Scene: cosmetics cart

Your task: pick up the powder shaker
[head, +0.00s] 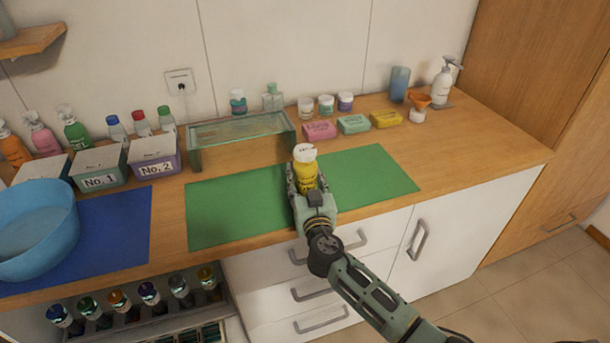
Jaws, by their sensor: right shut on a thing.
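The powder shaker (305,171) is a yellow container with a white top, upright over the green mat (375,175). My right gripper (305,188) comes from the lower right and is shut on the shaker's yellow body, with a finger at either side. The fingers and wrist hide the shaker's lower part, so I cannot tell whether its base touches the mat. My left gripper is not in view.
A glass stand (240,127) is behind the mat. Pink (319,129), green (353,124) and yellow (386,118) boxes lie behind it to the right. A blue bowl (35,225) and labelled bins (100,166) stand left. The mat's right part is clear.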

